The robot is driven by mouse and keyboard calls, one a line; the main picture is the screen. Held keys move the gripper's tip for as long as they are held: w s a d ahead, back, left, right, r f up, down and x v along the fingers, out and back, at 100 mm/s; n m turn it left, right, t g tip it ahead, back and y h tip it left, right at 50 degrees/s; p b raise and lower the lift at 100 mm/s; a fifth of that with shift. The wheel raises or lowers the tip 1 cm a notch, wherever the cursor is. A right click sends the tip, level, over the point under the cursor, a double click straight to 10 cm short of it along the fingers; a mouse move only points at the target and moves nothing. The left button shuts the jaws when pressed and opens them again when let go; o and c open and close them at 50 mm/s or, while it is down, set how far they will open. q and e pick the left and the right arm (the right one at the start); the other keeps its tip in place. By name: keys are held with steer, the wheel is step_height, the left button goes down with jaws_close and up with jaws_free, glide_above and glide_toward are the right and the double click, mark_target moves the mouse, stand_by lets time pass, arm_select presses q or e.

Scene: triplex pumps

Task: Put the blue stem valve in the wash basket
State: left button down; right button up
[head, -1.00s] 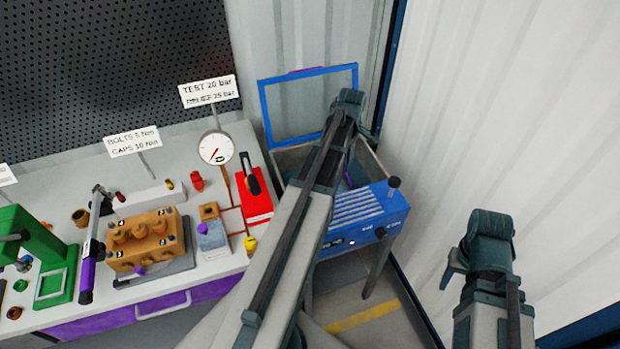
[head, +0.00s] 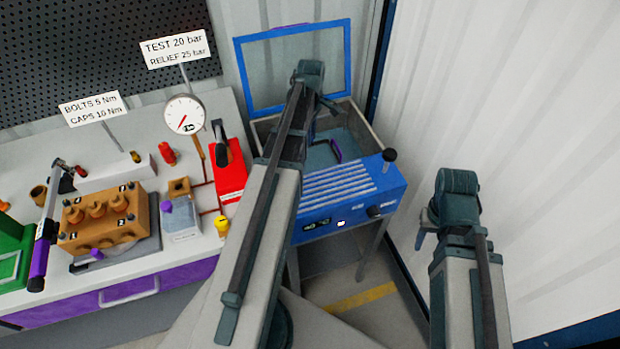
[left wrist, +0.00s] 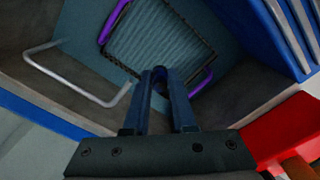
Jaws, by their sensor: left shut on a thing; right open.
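My left gripper (head: 318,92) is over the open tank of the blue washer. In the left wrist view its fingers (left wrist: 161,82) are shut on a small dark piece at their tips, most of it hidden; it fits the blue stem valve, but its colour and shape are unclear. The wash basket (left wrist: 152,42) lies below the fingertips inside the tank, a dark mesh tray with purple handles. One purple basket handle (head: 336,150) shows in the head view right of my left arm. My right gripper (head: 458,190) is open and empty, right of the washer.
The washer's blue-framed lid (head: 292,110) stands raised behind the tank. The blue control panel (head: 350,196) with a black knob is at the front. Left, the bench holds a red block (head: 228,172), a gauge (head: 184,114) and an orange pump block (head: 103,218). A white wall is right.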

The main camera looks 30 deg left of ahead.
mark_target(310, 168)
arm_select(q)
steer(key=shift+w+f+b, duration=0.1)
steer(key=shift+f+b, duration=5.4)
steer(key=shift+f, duration=0.9)
arm_select(e)
step_height(310, 168, down, 13)
steer(key=shift+r, duration=0.15)
arm_select(q)
steer(key=shift+f, duration=0.1)
steer(key=shift+f, duration=0.15)
steer(key=c, duration=0.7)
jaws_free()
steer(key=shift+c, duration=0.2)
steer(key=shift+r, duration=0.3)
step_height(310, 168, up, 12)
steer(key=p, duration=1.2)
arm_select(e)
step_height(310, 168, up, 12)
